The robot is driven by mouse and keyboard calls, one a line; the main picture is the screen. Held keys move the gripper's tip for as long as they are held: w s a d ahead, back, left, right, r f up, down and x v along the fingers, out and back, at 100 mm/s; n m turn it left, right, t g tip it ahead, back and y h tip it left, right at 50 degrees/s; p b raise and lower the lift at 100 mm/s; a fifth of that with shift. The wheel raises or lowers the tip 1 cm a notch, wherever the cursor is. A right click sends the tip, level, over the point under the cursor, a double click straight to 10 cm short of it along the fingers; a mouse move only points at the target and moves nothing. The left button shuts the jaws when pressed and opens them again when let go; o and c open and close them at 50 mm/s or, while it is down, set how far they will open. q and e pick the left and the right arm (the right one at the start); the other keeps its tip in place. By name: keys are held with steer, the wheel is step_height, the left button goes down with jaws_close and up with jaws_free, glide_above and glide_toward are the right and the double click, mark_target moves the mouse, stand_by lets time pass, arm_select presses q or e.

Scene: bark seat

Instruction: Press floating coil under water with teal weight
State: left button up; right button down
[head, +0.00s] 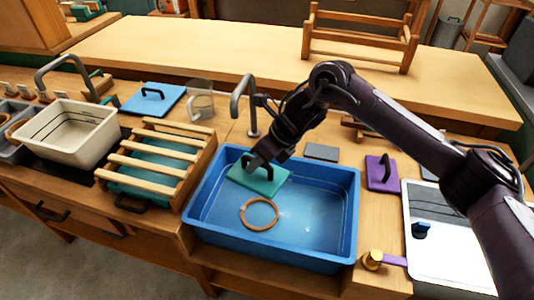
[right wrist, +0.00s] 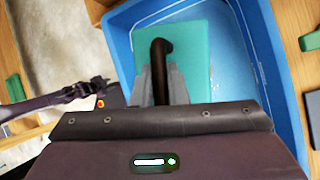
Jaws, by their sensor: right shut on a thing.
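The floating coil (head: 246,223) is a thin brown ring in the front left half of the blue tub (head: 352,200). The tub holds clear water. The teal weight (head: 268,187) is a flat plate with a black handle, over the tub's back left part, behind the coil and not over it. My right gripper (head: 256,163) is shut on its handle; the right wrist view shows the handle (right wrist: 160,65) between the fingers above the teal plate (right wrist: 196,60). The coil is not seen there. A dark arm part of mine shows at left there; its jaws are unclear.
A slatted wooden rack (head: 150,163) stands left of the tub, with a beige bin (head: 70,130) beyond. A faucet (head: 245,100) rises behind the tub. A purple plate with a handle (head: 381,174) and a white tray (head: 450,262) are to the right.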

mark_target(259, 173)
steer(key=shift+f+b, duration=0.35)
steer(key=shift+f, duration=0.4)
step_height(259, 173, down, 3)
steer(key=shift+r+b, duration=0.15)
steer(key=shift+b, duration=0.55)
steer(key=shift+f, duration=0.3)
steer(key=shift+w+f, duration=0.1)
steer(key=shift+f, duration=0.15)
arm_select(q)
steer(key=shift+w+f, duration=0.85)
steer(key=shift+f, duration=0.25)
steer(key=shift+s, duration=0.4)
steer(key=shift+f+b, duration=0.2)
steer(key=shift+b, duration=0.15)
arm_select(e)
steer(key=shift+f, duration=0.1)
